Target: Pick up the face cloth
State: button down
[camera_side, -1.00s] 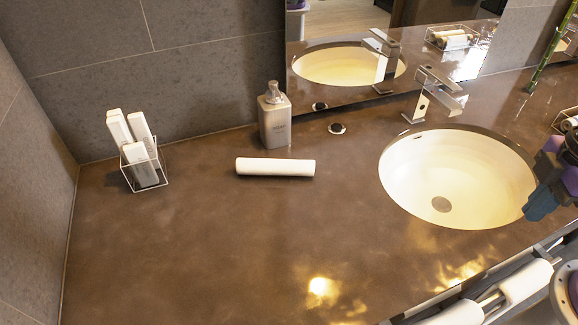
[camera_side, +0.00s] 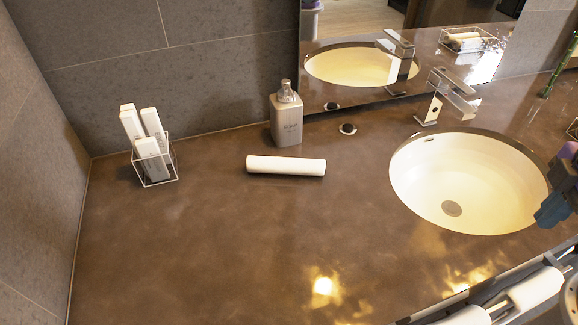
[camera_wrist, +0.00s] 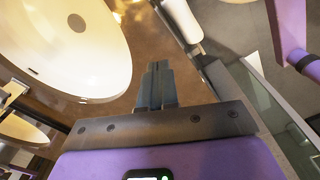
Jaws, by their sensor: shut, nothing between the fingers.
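A white rolled cloth (camera_side: 286,166), which looks like the face cloth, lies on the brown counter in the side view, in front of the soap dispenser and left of the basin. My gripper (camera_side: 553,210) is at the right edge of the side view, by the basin's right rim, far from this roll. In the wrist view my gripper (camera_wrist: 157,72) shows its dark fingers together with nothing between them. The roll on the counter cannot be made out in the wrist view.
A grey soap dispenser (camera_side: 286,115) stands behind the roll. A wire holder (camera_side: 156,168) with white packets is at left. The basin (camera_side: 465,182) and tap (camera_side: 445,95) are at right. White rolls (camera_side: 535,288) sit on a front rail. The counter's left front is clear.

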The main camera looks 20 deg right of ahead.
jog(key=c, duration=1.8)
grip_release()
jog(key=o, duration=1.4)
